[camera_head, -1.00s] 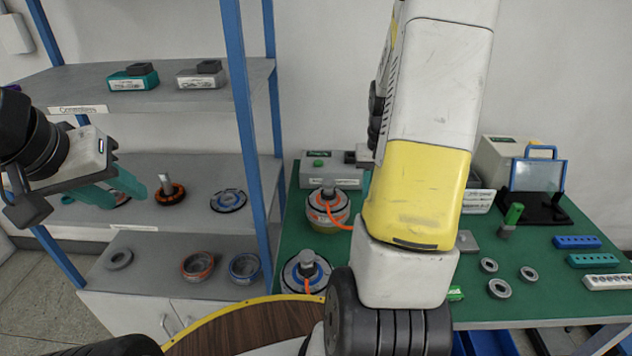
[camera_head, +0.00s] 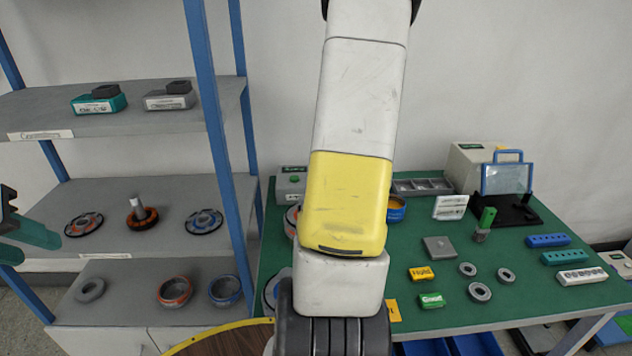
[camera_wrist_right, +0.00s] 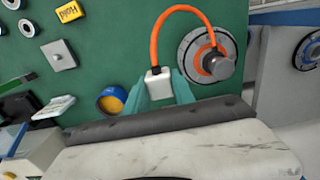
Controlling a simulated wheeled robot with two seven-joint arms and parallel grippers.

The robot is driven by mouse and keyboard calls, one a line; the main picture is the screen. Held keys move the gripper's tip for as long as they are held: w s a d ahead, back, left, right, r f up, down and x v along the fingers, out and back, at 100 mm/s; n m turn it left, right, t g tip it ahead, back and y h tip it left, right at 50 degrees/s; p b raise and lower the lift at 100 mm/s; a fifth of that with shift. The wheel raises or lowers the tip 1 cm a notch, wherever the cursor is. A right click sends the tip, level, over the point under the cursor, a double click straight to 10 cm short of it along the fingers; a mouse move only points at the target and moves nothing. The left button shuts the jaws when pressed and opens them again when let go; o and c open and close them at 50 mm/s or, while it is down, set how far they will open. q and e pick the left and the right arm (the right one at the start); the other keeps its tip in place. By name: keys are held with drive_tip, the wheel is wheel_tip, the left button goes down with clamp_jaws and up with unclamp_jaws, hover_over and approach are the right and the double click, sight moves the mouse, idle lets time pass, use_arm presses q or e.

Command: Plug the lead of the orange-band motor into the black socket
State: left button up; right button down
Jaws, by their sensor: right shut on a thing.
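A white plug (camera_wrist_right: 157,84) is held between the teal fingertips of my right gripper (camera_wrist_right: 159,92) in the right wrist view. Its orange lead (camera_wrist_right: 180,12) arches to a round grey motor (camera_wrist_right: 208,52) with an orange inner band on the green bench. In the head view my right arm covers most of that motor (camera_head: 291,219); its gripper is hidden there. My left gripper (camera_head: 22,243) is at the left edge of the head view, with its teal fingers apart and empty. I cannot make out the black socket with certainty.
A grey box with a green button (camera_head: 293,181) stands at the bench's back left. A blue-rimmed yellow cup (camera_head: 397,208), a white card (camera_head: 450,207) and a grey plate (camera_head: 439,247) lie right of my arm. A shelf (camera_head: 150,245) holds motor parts at left.

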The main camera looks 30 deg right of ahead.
drive_tip(key=shift+w+d+f, duration=0.5)
drive_tip(key=shift+w+d, duration=1.2)
drive_tip(key=shift+w, duration=2.15)
drive_tip(key=shift+w+d+f, duration=0.5)
drive_tip(key=shift+w+d, duration=1.15)
drive_tip(key=shift+w, duration=2.25)
drive_tip(key=shift+w+d+f, duration=0.5)
drive_tip(key=shift+w+d, duration=1.2)
drive_tip(key=shift+w, duration=2.15)
drive_tip(key=shift+f, duration=0.2)
drive_tip(key=shift+f, duration=0.4)
drive_tip(key=shift+f, duration=0.1)
drive_tip(key=shift+f, duration=0.4)
drive_tip(key=shift+f, duration=0.7)
